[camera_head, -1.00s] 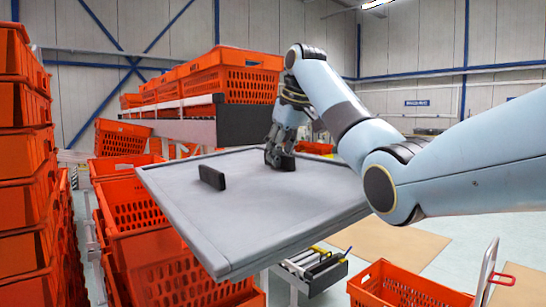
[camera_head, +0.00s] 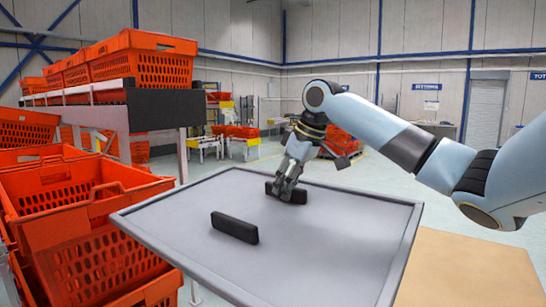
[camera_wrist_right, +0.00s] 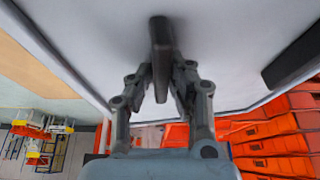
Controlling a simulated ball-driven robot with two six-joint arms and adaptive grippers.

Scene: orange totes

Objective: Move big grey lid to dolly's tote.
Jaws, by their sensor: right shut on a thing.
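The big grey lid (camera_head: 290,245) is a flat panel with a raised rim and two black handles on top. My right gripper (camera_head: 288,190) is shut on the far black handle (camera_head: 297,194). In the right wrist view the gripper (camera_wrist_right: 163,92) has its fingers on both sides of that handle (camera_wrist_right: 160,42). The near black handle (camera_head: 234,227) is free; it also shows in the right wrist view (camera_wrist_right: 293,58). The lid hangs in the air, slightly tilted in the head view. My left gripper is not in view. I cannot tell which tote is the dolly's.
Orange totes (camera_head: 70,215) stand at the left, close to the lid's left edge. More totes (camera_head: 140,70) sit on a raised conveyor behind them. A brown floor patch (camera_head: 470,270) lies at the right. Open floor (camera_head: 440,170) extends behind the arm.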

